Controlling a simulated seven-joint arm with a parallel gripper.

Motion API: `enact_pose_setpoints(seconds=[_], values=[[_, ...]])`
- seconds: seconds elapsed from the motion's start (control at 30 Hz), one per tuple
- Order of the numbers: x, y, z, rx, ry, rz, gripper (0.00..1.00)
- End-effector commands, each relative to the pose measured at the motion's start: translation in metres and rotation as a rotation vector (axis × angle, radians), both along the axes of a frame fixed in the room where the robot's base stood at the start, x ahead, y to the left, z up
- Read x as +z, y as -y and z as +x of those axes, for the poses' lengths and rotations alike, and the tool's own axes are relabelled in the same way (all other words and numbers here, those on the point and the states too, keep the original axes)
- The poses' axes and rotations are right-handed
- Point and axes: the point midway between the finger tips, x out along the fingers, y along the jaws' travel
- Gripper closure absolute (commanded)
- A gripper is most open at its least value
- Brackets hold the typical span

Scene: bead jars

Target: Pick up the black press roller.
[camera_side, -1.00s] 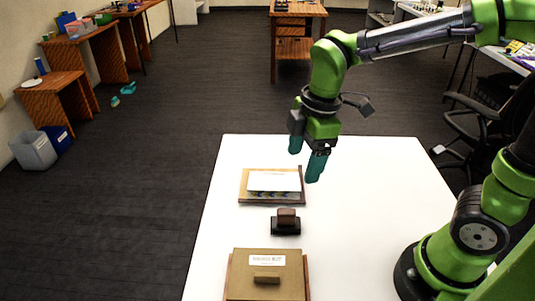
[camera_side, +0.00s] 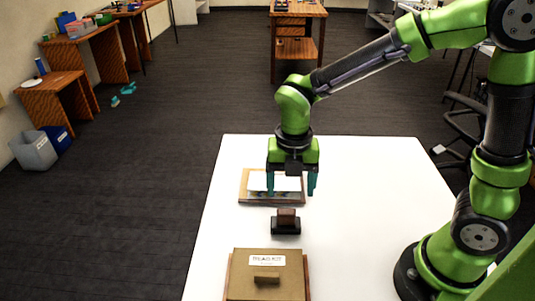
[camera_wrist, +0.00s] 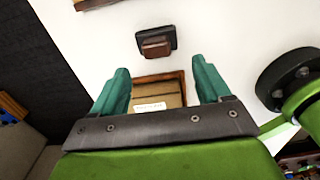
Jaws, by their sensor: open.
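The black press roller (camera_side: 286,229) stands on the white table, a dark block with a brown top part. In the wrist view the roller (camera_wrist: 156,49) lies ahead of the fingertips, near the top centre, with bare table around it. My gripper (camera_side: 291,190) is open and empty, its teal fingers pointing down. In the side view it hangs above and beyond the roller, in front of the board with the white sheet. Nothing is between the fingertips (camera_wrist: 161,75) at their level, and neither finger touches the roller.
A wooden board (camera_side: 246,191) with a white sheet lies beyond the roller. A brown labelled box (camera_side: 240,277) with a handle block stands on the near side. The white table (camera_side: 370,200) is clear to the right.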

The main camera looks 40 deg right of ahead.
Motion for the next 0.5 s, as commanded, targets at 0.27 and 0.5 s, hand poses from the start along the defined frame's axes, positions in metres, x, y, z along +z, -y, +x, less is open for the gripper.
enact_pose_setpoints(seconds=[0.27, 0.5], values=[[-0.038, 0.0, 0.0, -0.001, -0.001, 0.001, 0.23], [-0.063, -0.004, 0.001, 0.0, -0.004, -0.001, 0.23]])
